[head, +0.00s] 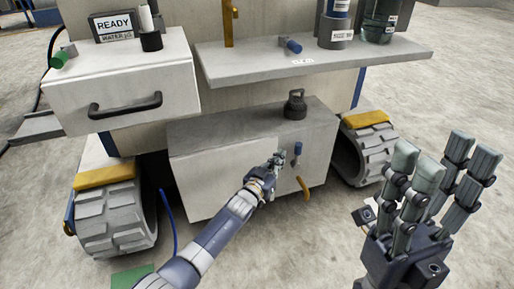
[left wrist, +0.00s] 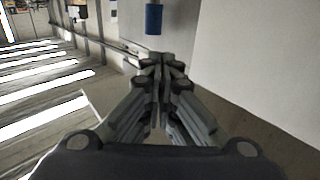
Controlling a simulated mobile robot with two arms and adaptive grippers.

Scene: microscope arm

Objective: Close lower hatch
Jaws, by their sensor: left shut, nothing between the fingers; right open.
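The lower hatch (head: 215,178) is the pale grey front of the low box between the two tracks. It looks nearly flush with the box, but I cannot tell whether it is fully shut. My right gripper (head: 430,160) is open and empty at the right.
An orange handle (head: 304,188) sits low on the box's right side. A drawer (head: 125,92) and a shelf (head: 235,62) overhang the box. Tracks (head: 115,215) flank it. The floor at the front is mostly clear.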

